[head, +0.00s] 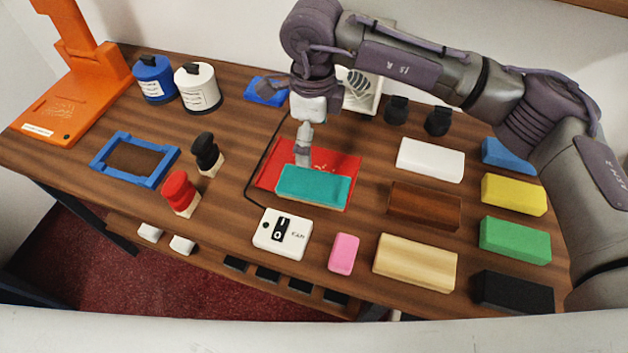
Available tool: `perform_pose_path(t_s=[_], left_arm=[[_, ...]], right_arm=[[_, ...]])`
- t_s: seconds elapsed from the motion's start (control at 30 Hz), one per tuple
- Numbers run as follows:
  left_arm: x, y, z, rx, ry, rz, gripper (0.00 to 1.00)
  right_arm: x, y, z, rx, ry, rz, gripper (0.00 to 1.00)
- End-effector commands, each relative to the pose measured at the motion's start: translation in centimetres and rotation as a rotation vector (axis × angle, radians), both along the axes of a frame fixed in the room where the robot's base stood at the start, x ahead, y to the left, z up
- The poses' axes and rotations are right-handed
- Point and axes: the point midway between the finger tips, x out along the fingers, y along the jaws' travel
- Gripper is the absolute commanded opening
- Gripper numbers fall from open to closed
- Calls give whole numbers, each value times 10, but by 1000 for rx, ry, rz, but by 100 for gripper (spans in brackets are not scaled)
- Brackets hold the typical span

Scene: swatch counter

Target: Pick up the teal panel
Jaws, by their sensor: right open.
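The teal panel (313,190) is a flat rectangular block in the head view, near the middle of the table. It lies at the near edge of a red sheet or mat (344,166) and covers part of it. My right gripper (303,153) points down just behind the panel's far edge, toward its left half. It is open and holds nothing; I cannot tell whether its fingers touch the panel. My left gripper is not in view.
Right of the panel are brown (424,207), white (430,160), yellow (514,195), green (515,240) and cream (414,262) blocks. A white switch box (283,233) stands in front. Red (180,190) and black (206,152) knobs and a blue frame (106,152) are left.

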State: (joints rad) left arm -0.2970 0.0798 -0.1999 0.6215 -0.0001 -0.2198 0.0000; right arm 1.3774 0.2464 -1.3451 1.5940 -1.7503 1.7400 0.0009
Motion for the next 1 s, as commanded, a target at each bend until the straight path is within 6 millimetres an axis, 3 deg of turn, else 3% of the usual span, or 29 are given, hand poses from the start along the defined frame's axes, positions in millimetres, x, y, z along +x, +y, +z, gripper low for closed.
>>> perform_pose_path(t_s=[0.4,0.67,0.83,1.0], left_arm=[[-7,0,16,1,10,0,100],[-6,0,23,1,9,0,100],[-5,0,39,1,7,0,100],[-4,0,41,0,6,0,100]], right_arm=[[0,-3,-69,-14,-2,-2,100],[-2,-3,-88,-13,-2,-1,100],[-8,-4,-112,-13,0,-1,100],[-7,-3,-132,-12,-3,0,100]])
